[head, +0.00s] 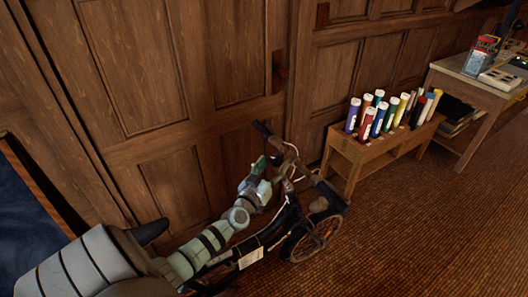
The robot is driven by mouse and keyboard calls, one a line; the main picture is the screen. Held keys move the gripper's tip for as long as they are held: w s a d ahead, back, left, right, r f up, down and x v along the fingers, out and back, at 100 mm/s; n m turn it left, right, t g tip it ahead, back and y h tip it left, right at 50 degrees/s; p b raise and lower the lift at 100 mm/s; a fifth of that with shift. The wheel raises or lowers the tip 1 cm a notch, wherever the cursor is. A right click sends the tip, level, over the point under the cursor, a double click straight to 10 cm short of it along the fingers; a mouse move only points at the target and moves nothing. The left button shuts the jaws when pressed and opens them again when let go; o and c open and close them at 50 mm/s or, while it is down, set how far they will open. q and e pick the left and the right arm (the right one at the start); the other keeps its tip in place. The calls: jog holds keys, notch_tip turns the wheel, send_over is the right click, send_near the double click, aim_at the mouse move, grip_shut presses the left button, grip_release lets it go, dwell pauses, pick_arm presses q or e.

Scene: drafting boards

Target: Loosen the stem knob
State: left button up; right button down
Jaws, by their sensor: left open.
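A dark bicycle (288,222) stands by the panelled wall, with its handlebar (268,133) and front wheel toward the middle of the head view. The stem knob is too small or hidden to make out; the stem area lies just right of my left gripper. My left gripper (267,164) is open beside the handlebar, with no object visible between its fingers. Whether it touches the bicycle I cannot tell. My left arm covers part of the bicycle's frame and rear. My right gripper is not in view.
A wooden rack (366,160) holding several coloured tubes stands right of the bicycle. A table (470,82) with boxes is at the upper right. The wooden wall (215,60) is close behind the handlebar. The brown floor (430,230) at the right is clear.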

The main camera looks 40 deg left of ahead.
pick_arm(q)
jog(key=v, duration=0.8)
jog(key=shift+s, duration=0.4)
jog(key=shift+r, duration=0.1)
